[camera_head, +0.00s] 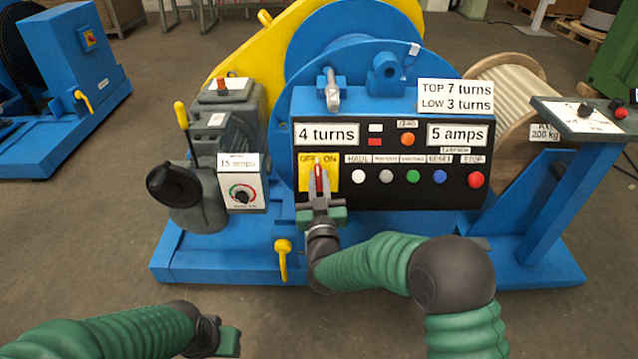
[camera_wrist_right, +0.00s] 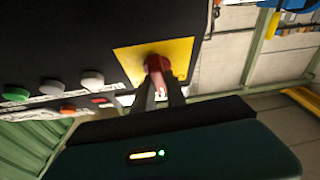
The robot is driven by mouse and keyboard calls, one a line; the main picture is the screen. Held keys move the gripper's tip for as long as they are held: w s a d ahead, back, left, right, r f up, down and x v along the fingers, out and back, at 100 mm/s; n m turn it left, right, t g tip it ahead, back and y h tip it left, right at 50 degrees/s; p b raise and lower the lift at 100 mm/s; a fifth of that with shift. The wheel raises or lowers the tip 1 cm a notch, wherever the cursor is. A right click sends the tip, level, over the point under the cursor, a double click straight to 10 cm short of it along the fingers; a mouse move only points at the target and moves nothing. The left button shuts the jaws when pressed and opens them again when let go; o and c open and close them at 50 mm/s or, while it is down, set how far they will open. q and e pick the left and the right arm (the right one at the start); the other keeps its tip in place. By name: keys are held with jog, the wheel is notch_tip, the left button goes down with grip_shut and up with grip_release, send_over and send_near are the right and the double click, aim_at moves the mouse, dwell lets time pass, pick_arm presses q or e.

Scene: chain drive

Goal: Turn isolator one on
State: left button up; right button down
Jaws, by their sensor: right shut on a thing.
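The isolator is a red handle (camera_head: 319,178) on a yellow plate (camera_head: 303,179) marked OFF and ON, at the left of the black control panel (camera_head: 400,192). The handle looks about upright, between the two words. My right gripper (camera_head: 320,192) is shut on the red handle and partly covers it. The right wrist view shows the red handle (camera_wrist_right: 156,70) between my fingers against the yellow plate (camera_wrist_right: 130,60). My left gripper (camera_head: 228,341) is low at the bottom left, away from the panel; its finger gap cannot be made out.
Several buttons, including a red STOP button (camera_head: 475,180), line the panel right of the isolator. A dial box marked 15 amps (camera_head: 243,188) stands left of it. Another blue machine (camera_head: 65,60) stands far left. Floor at left is clear.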

jog(key=m+h, duration=0.2)
jog(key=shift+s+a+f+m, duration=0.1)
jog(key=shift+a+f+m, duration=0.15)
jog(key=shift+m, duration=0.15)
jog(key=m+h, duration=0.2)
jog(key=m, duration=0.2)
jog(key=shift+g+h+p, duration=0.3)
jog(key=shift+h+p, duration=0.1)
jog(key=m+g+h+p, duration=0.1)
jog(key=m, duration=0.1)
jog(key=m+g+h, duration=0.1)
jog(key=m, duration=0.2)
jog(key=shift+r+h+p, duration=0.1)
jog(key=shift+h+p, duration=0.25)
jog(key=shift+h, duration=0.05)
jog(key=shift+m+g+h+p, duration=0.4)
jog(key=shift+m+h, duration=0.2)
jog(key=shift+m, duration=0.6)
jog(key=c, duration=1.5)
grip_release()
jog(key=shift+o, duration=0.7)
jog(key=shift+r, duration=0.1)
